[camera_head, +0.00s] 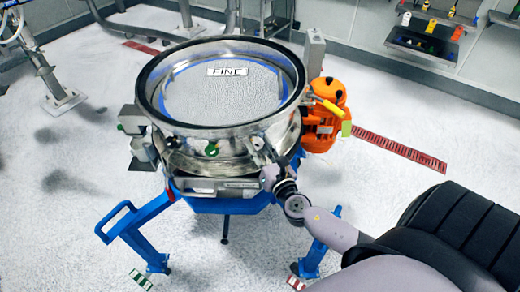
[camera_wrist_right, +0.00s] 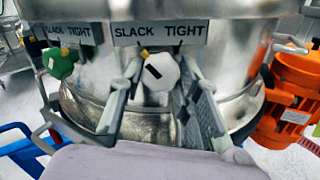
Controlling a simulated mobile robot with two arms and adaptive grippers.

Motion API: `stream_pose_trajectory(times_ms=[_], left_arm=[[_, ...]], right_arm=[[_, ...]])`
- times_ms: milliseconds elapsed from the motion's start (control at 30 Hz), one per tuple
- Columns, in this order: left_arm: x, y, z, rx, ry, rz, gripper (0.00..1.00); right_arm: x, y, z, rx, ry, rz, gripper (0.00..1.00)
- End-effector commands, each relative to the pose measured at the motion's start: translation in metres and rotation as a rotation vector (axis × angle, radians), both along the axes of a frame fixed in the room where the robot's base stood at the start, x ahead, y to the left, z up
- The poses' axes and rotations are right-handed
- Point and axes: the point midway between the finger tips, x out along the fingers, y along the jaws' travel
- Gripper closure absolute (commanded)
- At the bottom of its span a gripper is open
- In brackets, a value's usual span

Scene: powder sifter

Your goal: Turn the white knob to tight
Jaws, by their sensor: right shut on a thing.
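The white knob (camera_wrist_right: 161,70) is on the metal side of the sifter (camera_head: 221,95), under a label (camera_wrist_right: 160,32) reading SLACK on the left and TIGHT on the right. A small yellow piece shows at its top left, and a short dark mark on its face slants. My right gripper (camera_wrist_right: 162,82) is shut on the white knob, one finger on each side. In the head view my right gripper (camera_head: 268,160) reaches the sifter's front right side and hides the knob. My left gripper is out of view.
A green knob (camera_wrist_right: 62,63) with its own label is left of the white one; it also shows in the head view (camera_head: 211,149). An orange motor (camera_head: 324,118) stands close on the right. Blue legs (camera_head: 140,225) stand below. Open floor surrounds the sifter.

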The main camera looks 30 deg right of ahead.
Motion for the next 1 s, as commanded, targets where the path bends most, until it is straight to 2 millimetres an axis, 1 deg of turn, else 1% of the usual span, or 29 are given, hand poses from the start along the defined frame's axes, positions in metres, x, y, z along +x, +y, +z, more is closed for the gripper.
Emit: stream_pose_trajectory(times_ms=[33,200,500,800,1000], left_arm=[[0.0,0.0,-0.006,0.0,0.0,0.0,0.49],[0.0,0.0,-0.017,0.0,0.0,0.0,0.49],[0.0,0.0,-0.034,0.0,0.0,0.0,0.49],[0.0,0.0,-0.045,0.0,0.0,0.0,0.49],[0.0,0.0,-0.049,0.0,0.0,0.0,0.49]], right_arm=[[0.0,0.0,-0.002,0.031,-0.007,-0.001,0.97],[0.0,0.0,-0.003,0.165,-0.03,-0.001,0.97],[0.0,0.0,-0.002,0.446,-0.078,-0.001,0.97],[0.0,0.0,-0.001,0.728,-0.125,-0.002,0.97],[0.0,0.0,0.0,0.916,-0.156,-0.002,0.97]])
